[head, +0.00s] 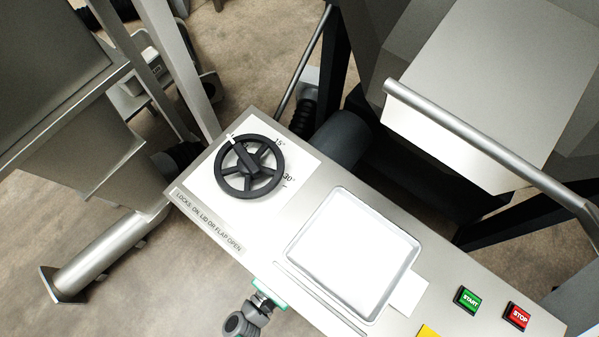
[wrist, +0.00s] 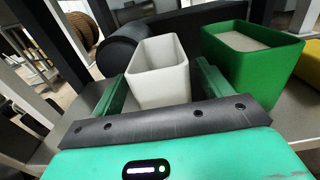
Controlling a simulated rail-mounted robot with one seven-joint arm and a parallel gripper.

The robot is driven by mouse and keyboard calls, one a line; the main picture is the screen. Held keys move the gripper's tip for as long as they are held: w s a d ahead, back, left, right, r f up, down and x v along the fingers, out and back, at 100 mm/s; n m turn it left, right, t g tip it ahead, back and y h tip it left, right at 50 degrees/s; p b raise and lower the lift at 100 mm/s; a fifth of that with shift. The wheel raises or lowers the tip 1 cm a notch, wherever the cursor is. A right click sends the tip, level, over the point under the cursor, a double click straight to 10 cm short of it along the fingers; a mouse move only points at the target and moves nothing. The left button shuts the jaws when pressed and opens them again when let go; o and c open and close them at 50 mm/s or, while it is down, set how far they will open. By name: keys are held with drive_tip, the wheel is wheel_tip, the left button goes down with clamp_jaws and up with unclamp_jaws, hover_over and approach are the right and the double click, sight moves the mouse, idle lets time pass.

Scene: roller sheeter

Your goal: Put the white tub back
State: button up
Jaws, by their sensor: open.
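The white tub (wrist: 160,86) stands upright in the wrist view, open at the top. It looks empty as far as I can see inside. My gripper (wrist: 162,72) is open, with one green finger at the left of the tub and the other at its right. I cannot tell whether the fingers reach around its sides or touch it. In the head view only a small teal part of my gripper shows at the panel's lower left edge; its fingers are hidden. I cannot make out the tub there.
A green tub (wrist: 255,65) with grey contents stands right of the white tub. A yellow object (wrist: 310,62) is at the far right. A dark roller (wrist: 122,55) lies behind. The metal panel (head: 262,222) carries a handwheel (head: 249,167), white tray (head: 352,252), START (head: 467,299) and STOP (head: 517,316) buttons.

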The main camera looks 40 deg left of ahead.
drive_tip(key=s+p, duration=0.1)
drive_tip(key=s, duration=0.8)
drive_tip(key=shift+a, duration=0.15)
